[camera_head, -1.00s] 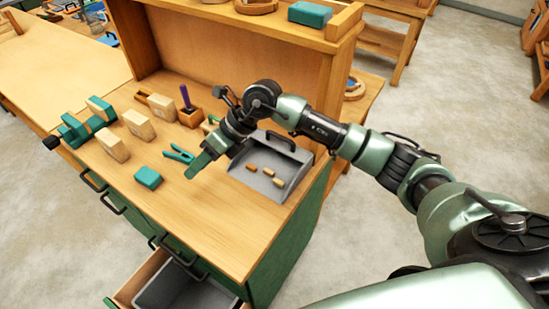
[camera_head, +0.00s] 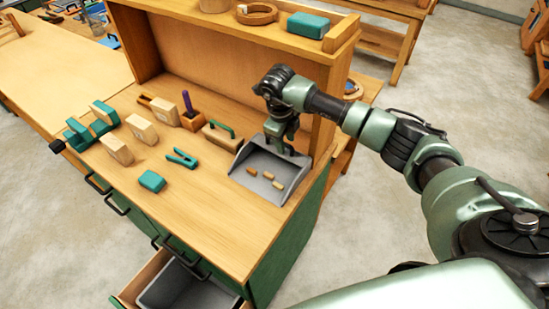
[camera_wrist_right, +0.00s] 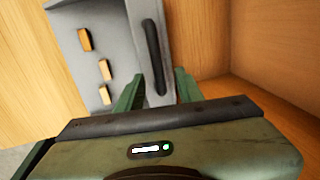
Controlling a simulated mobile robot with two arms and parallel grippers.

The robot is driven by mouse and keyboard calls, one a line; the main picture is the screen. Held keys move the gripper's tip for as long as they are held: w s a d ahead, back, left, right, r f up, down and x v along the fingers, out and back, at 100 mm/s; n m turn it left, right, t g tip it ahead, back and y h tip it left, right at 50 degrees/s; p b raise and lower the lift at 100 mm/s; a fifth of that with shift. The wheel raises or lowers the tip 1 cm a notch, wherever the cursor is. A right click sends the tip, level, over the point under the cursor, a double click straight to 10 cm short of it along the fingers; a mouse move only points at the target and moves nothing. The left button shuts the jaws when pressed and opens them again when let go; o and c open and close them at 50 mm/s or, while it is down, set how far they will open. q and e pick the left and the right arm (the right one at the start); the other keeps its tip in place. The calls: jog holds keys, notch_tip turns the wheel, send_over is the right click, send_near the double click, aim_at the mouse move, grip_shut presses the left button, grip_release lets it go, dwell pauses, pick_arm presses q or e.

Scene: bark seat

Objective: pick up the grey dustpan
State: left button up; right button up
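The grey dustpan (camera_head: 264,160) lies on the wooden workbench at its right end, with 3 small wooden pieces (camera_head: 268,175) in it. My right gripper (camera_head: 282,145) points down over the back edge of the dustpan and covers its handle in the head view. In the right wrist view, the dark handle (camera_wrist_right: 152,50) of the dustpan (camera_wrist_right: 108,28) runs between the two green fingers of my right gripper (camera_wrist_right: 158,88). The fingers are apart, with a gap showing beside the handle. My left gripper is not in view.
The bench's wooden back and side panel (camera_head: 320,110) stand close behind and right of the dustpan. A green-handled block (camera_head: 222,136), a teal clamp (camera_head: 181,158) and a teal block (camera_head: 151,181) lie to its left. The bench top (camera_head: 215,225) in front is clear. A drawer (camera_head: 150,280) stands open below.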

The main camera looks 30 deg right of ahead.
jog(key=shift+w+f, duration=0.1)
jog(key=shift+f, duration=0.3)
grip_shut()
jog(key=shift+r, duration=0.1)
dwell(1.0)
